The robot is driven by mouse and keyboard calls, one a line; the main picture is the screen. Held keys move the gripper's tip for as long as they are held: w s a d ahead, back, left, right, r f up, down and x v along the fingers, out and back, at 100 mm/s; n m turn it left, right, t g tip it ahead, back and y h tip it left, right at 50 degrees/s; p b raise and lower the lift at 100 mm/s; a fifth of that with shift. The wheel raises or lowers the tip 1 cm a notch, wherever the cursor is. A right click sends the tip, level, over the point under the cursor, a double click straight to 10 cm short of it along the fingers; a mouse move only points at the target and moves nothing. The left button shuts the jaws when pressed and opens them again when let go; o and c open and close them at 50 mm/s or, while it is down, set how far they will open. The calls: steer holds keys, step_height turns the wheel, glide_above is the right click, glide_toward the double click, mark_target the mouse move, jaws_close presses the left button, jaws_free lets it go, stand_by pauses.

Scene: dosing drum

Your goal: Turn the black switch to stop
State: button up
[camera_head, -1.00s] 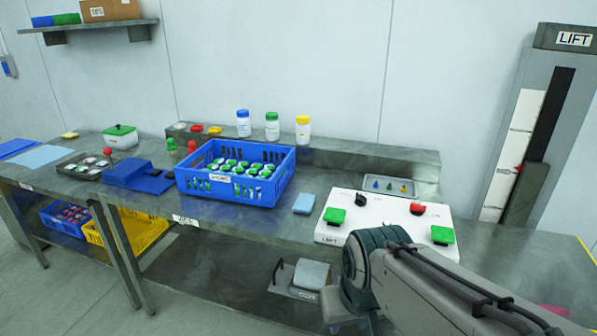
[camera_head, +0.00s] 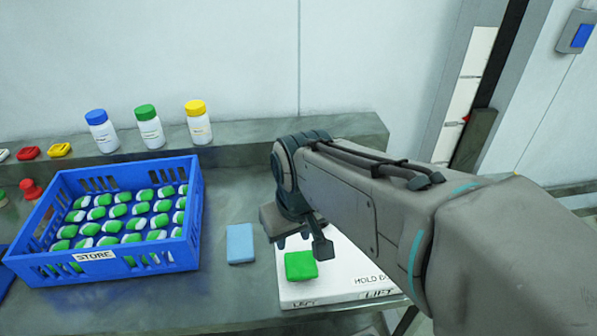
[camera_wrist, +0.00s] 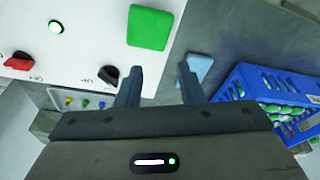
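The white control panel (camera_head: 340,272) lies on the metal bench under my arm; it also shows in the wrist view (camera_wrist: 95,18). The black switch (camera_wrist: 107,77) shows in the wrist view near the panel's edge, just left of one finger. In the head view my arm and gripper hide it. A red switch (camera_wrist: 18,62) sits farther left in the wrist view. A green button (camera_head: 300,265) is at the panel's left end. My gripper (camera_wrist: 158,70) is open, its fingers apart with nothing between them. I cannot tell whether a finger touches the black switch.
A blue crate (camera_head: 180,252) of green-and-white items stands left of the panel. A light blue block (camera_head: 240,243) lies between them. Three bottles (camera_head: 149,127) stand on the raised back ledge (camera_head: 250,130). A small tray (camera_wrist: 68,97) shows beyond the switches in the wrist view.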

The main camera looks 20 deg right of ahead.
steer(key=w+d+r+n+g, duration=0.3)
steer(key=w+d+n, duration=0.2)
steer(key=w+d, duration=0.65)
steer(key=f, duration=1.3)
steer(key=shift+s+f, duration=0.15)
steer(key=shift+s, duration=0.05)
jaws_close()
